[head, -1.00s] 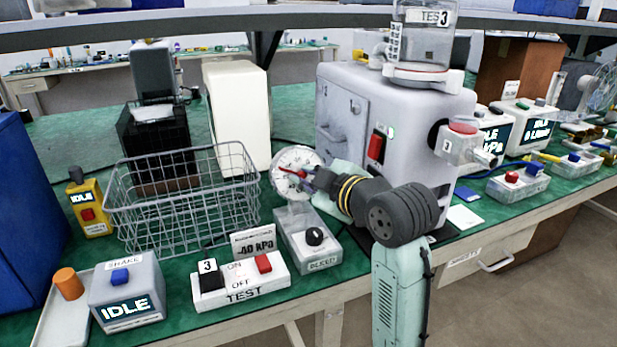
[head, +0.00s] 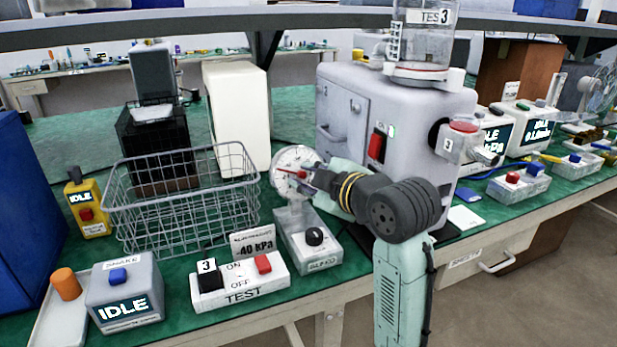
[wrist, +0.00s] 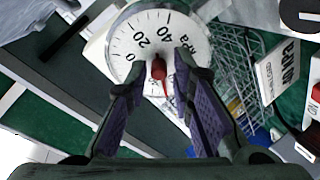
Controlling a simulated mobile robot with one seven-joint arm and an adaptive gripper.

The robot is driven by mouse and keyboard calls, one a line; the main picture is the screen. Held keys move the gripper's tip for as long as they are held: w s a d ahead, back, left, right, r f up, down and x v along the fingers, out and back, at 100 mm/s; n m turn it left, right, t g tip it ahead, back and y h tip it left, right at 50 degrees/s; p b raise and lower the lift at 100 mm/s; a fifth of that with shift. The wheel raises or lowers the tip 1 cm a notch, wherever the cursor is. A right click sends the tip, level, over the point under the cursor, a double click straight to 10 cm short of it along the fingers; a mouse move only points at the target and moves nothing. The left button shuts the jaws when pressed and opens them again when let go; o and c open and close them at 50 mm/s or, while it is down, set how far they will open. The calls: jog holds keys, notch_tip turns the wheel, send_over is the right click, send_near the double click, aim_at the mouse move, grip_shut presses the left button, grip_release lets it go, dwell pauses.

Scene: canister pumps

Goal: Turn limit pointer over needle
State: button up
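The round white gauge (head: 291,158) stands at the middle of the bench, and its dial (wrist: 140,35) fills the top of the wrist view with marks 0, 20 and 40. A red pointer with a red hub (wrist: 158,69) sits at the dial's middle; its thin end points down in that view. Any separate needle is not clear to me. My gripper (wrist: 160,72) is in front of the dial, with one finger on each side of the hub. Gaps show between fingers and hub. In the head view my gripper (head: 312,182) hides the dial's lower right.
The bleed box (head: 300,245) with a black knob stands just below the gauge. A wire basket (head: 185,215) is to its left, and the grey pump housing (head: 345,105) is close on the right. A TEST switch box (head: 240,285) lies in front.

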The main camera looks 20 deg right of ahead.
jog(key=shift+o, duration=1)
jog(key=shift+s+d+r, duration=0.1)
jog(key=shift+s+d, duration=0.05)
jog(key=shift+s, duration=0.1)
jog(key=v, duration=1.1)
jog(key=shift+s, duration=0.2)
jog(key=shift+r, duration=0.1)
